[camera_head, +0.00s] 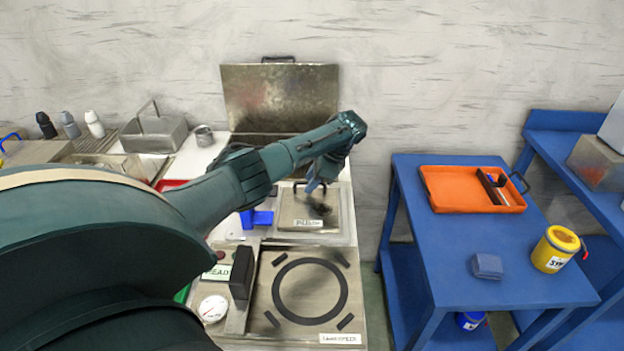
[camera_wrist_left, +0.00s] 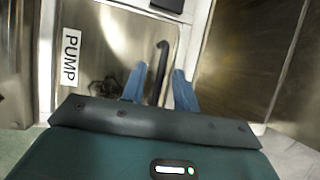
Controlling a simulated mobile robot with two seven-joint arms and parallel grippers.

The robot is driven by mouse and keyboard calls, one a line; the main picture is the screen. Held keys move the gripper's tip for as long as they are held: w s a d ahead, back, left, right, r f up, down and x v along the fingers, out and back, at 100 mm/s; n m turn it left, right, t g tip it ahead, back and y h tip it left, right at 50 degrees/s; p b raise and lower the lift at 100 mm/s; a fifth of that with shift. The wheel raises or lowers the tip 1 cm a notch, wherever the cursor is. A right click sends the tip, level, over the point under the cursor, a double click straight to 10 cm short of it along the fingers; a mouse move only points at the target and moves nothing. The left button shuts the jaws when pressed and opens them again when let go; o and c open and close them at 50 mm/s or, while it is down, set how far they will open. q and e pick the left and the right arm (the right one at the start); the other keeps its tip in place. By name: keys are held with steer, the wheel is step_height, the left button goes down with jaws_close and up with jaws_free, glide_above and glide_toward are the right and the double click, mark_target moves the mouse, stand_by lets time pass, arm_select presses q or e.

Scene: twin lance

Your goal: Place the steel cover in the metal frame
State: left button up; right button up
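The steel cover (camera_head: 297,222) is a square metal plate with a dark handle and a white label. It lies flat within a pale metal frame (camera_head: 345,228) in the head view; whether it is fully seated I cannot tell. In the left wrist view the cover (camera_wrist_left: 108,32) shows its PUMP label and black handle. My left gripper (camera_head: 318,186) is over the cover. Its blue fingers (camera_wrist_left: 159,80) are apart, one on each side of the handle, with a gap visible. My right gripper is not in view.
An open steel lid (camera_head: 280,97) stands behind. A plate with a black ring (camera_head: 345,290), a black block (camera_head: 242,272) and a dial gauge (camera_head: 212,308) are in front. A blue table (camera_head: 440,270) with an orange tray (camera_head: 455,190) stands right, across a floor gap.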

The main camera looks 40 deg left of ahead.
arm_select(q)
steer(key=v, duration=1.2)
steer(key=shift+d, duration=0.1)
